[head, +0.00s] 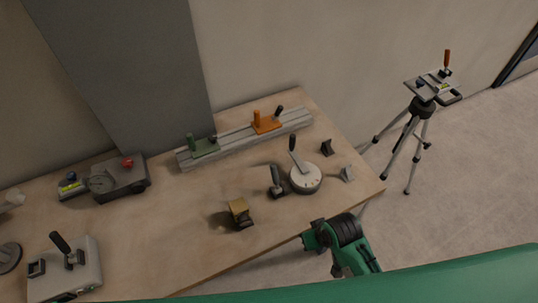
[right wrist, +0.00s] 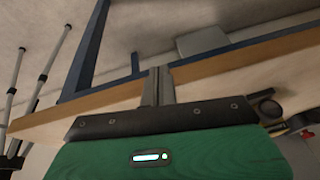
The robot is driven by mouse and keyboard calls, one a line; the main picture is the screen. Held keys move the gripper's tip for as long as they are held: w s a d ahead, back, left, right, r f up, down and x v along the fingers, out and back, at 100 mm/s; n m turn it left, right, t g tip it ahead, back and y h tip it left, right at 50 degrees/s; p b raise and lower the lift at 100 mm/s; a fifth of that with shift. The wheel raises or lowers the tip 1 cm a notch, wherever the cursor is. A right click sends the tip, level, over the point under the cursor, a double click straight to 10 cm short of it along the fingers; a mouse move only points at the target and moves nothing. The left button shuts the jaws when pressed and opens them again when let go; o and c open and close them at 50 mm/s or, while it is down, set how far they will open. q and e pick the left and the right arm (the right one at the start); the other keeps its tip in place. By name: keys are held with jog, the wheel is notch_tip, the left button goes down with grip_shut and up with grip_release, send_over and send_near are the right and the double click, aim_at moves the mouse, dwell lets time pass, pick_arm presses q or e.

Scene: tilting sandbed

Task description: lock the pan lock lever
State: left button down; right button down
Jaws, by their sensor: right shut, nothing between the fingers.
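A tripod (head: 424,110) stands on the floor right of the table. Its head carries a plate with a yellow-green level and an upright orange-handled lever (head: 447,60). On the table, a round pale base (head: 305,177) carries a tilted black-handled lever (head: 296,151). I cannot tell which lever is the pan lock, nor its locked state. My right gripper shows in the right wrist view (right wrist: 159,75), its fingers together and empty, touching nothing that I can make out. My green arm (head: 341,246) is by the table's front edge in the head view. My left gripper is out of view.
The wooden table (head: 180,240) holds a grey rail (head: 240,137) with green and orange clamps, a grey gauge device (head: 118,178), a lever box (head: 65,268) and small blocks. Its edge (right wrist: 230,65) crosses the right wrist view. Floor between table and tripod is clear.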

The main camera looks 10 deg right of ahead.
jog(key=shift+n+y, duration=0.5)
jog(key=w+a+r, duration=0.1)
jog(key=r, duration=0.1)
jog(key=a+r, duration=0.1)
jog(key=r, duration=0.2)
jog(key=w+a+r, duration=0.1)
jog(key=r, duration=0.1)
jog(key=shift+w+a+r+p, duration=0.15)
jog(key=shift+w+a+p, duration=0.15)
jog(key=shift+w, duration=0.05)
notch_tip(320, 180, up, 4)
jog(key=n+g, duration=0.1)
jog(key=n, duration=0.1)
send_over(275, 178)
jog(key=s+a, duration=0.3)
jog(key=s, duration=0.2)
jog(key=w+r+g+h, duration=0.1)
jog(key=w+r+h, duration=0.1)
jog(key=w+r, duration=0.6)
jog(key=w, duration=0.4)
jog(key=shift+d, duration=0.25)
jog(key=shift+f+n, duration=0.1)
jog(key=shift+n, duration=0.2)
notch_tip(275, 178, down, 9)
jog(key=s+d+p, duration=0.1)
jog(key=s+p, duration=0.1)
jog(key=p, duration=0.3)
jog(key=shift+s+p, duration=0.3)
jog(key=shift+s, duration=0.1)
